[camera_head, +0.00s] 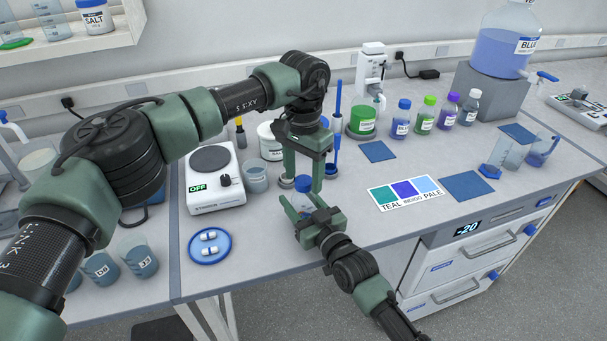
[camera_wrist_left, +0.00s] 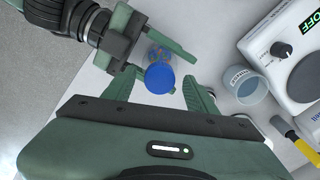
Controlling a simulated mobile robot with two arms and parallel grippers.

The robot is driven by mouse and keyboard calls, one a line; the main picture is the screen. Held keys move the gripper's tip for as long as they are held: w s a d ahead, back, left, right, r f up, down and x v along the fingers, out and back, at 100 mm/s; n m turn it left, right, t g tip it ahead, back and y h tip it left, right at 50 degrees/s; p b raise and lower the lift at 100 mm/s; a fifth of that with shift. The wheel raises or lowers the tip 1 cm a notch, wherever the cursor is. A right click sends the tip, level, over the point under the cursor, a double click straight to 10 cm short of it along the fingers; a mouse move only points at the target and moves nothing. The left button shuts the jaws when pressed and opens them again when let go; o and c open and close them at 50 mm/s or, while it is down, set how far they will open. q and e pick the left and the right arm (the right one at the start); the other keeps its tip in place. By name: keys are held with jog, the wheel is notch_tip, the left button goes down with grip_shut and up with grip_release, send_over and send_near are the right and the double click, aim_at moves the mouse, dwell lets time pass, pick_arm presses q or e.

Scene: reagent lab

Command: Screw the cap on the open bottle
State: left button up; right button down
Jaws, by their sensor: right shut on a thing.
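A small bottle (camera_head: 301,205) is gripped by my right gripper (camera_head: 298,208) over the front edge of the bench. In the left wrist view the bottle (camera_wrist_left: 157,54) is partly hidden behind a round blue cap (camera_wrist_left: 160,77). The cap (camera_head: 302,184) sits at the top of the bottle; I cannot tell whether it is threaded down. My left gripper (camera_head: 304,182) points down from above, with its fingers on either side of the cap. In the left wrist view, gaps show between the cap and the fingers of the left gripper (camera_wrist_left: 158,85), so it is open.
A balance (camera_head: 215,180) and a beaker (camera_head: 255,178) stand left of the grippers. A colour card (camera_head: 405,193) and blue mats (camera_head: 467,186) lie to the right. Several capped bottles (camera_head: 425,116) stand behind.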

pick_arm(q)
jog(key=shift+r, duration=2.3)
jog(key=shift+c, duration=0.4)
